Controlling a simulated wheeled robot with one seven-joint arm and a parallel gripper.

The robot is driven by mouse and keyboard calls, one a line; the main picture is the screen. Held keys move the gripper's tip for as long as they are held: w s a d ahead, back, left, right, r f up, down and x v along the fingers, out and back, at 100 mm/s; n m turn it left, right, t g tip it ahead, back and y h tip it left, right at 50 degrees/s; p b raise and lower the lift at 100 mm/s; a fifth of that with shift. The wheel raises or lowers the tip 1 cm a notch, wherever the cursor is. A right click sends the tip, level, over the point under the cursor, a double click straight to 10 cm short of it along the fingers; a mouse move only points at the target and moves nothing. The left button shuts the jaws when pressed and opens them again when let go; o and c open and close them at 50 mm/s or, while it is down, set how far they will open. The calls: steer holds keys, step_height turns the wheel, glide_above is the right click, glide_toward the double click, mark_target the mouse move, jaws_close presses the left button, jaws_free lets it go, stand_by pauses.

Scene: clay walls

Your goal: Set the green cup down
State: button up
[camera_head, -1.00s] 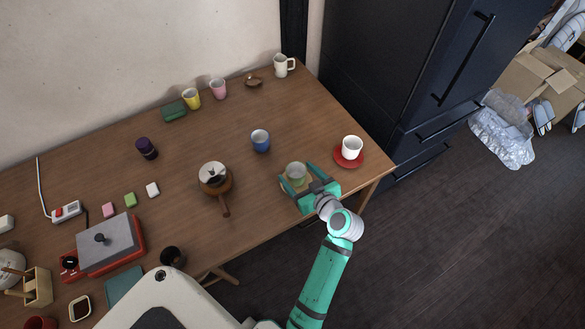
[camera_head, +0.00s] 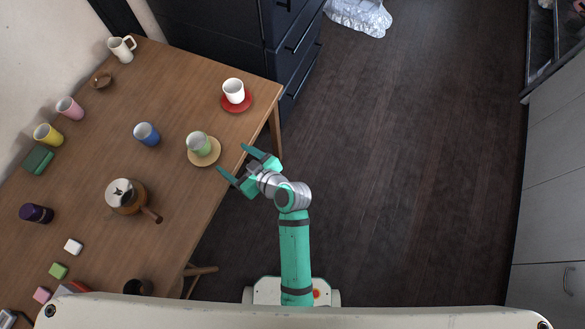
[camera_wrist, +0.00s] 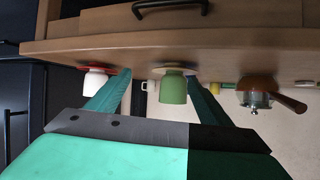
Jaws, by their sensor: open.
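The green cup (camera_head: 199,142) stands upright on a round tan saucer (camera_head: 211,158) near the table's right edge. My gripper (camera_head: 232,158) is open and empty, just off the table edge, with its fingers pointing at the cup and clear of it. The wrist view is upside down; there the green cup (camera_wrist: 173,90) appears between the two spread fingers, farther off, with the saucer (camera_wrist: 160,70) against its base.
A white cup (camera_head: 233,88) on a red saucer (camera_head: 240,105) stands beyond the green cup. A blue cup (camera_head: 147,134) and a coffee pot (camera_head: 125,194) stand to its left. Dark floor (camera_head: 420,150) lies open on the right. A dark cabinet (camera_head: 215,25) adjoins the table's far end.

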steer(key=s+d+f+m+t+h, duration=0.35)
steer(key=s+d+m+h, duration=0.35)
steer(key=s+d, duration=0.6)
steer(key=s+d+r+m+t+h, duration=0.1)
steer(key=s+d+r+t, duration=0.1)
steer(key=s+r, duration=0.3)
steer(key=s+d+r+m+t+h, duration=0.1)
steer(key=s+d+r+t+h, duration=0.1)
steer(key=s+r, duration=0.3)
step_height(320, 180, up, 3)
steer(key=shift+s+d+f+m, duration=0.15)
steer(key=shift+s+d+m, duration=0.2)
steer(key=shift+d, duration=0.4)
steer(key=shift+c, duration=0.6)
